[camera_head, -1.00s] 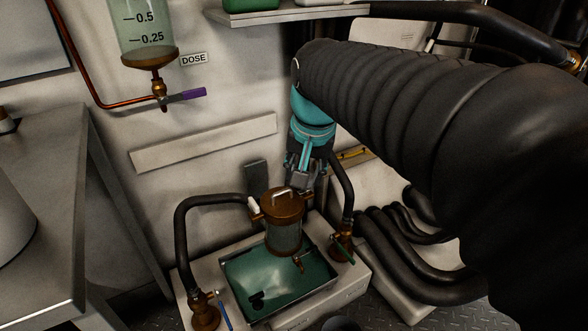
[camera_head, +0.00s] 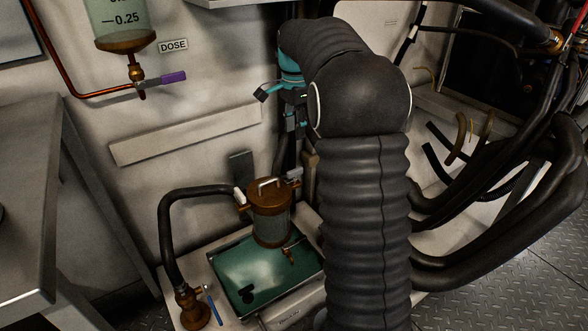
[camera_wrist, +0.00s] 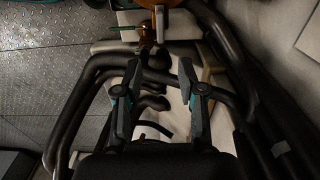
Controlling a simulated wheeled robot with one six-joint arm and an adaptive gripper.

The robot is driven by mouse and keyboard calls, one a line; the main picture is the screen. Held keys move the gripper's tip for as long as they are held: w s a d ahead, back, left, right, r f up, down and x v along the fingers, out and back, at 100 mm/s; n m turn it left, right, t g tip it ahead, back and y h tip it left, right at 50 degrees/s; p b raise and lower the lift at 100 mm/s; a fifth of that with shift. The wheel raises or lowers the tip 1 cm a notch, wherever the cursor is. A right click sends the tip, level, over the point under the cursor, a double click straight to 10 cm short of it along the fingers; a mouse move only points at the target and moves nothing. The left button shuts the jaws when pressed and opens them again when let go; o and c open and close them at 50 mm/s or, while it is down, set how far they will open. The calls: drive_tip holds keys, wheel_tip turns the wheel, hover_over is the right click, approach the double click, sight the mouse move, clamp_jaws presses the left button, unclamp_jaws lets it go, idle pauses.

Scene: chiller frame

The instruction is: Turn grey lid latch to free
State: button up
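The canister (camera_head: 270,215) has a copper-brown lid (camera_head: 268,190) with a pale bar handle on top, and stands over a green tray (camera_head: 240,293). A grey latch-like piece (camera_head: 293,175) sits at the lid's right rim; its exact setting is too small to tell. A whitish piece (camera_head: 240,196) is at the left side of the lid. My gripper (camera_head: 294,122) is above and behind the canister near the wall, partly hidden by my arm. In the wrist view my gripper (camera_wrist: 159,68) has its two fingers wide apart with nothing between them. A copper-coloured edge, probably the canister, shows at the top there.
A black hose (camera_head: 172,215) curves from the canister's left side to a brass fitting (camera_head: 190,307) with a blue handle. Thick dark hoses (camera_head: 475,270) run at the right. A metal table (camera_head: 30,190) stands left.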

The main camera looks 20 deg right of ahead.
sight(295, 169)
wheel_tip(295, 169, down, 14)
drive_tip(key=shift+r+b, duration=0.1)
drive_tip(key=shift+b, duration=1.05)
clamp_jaws()
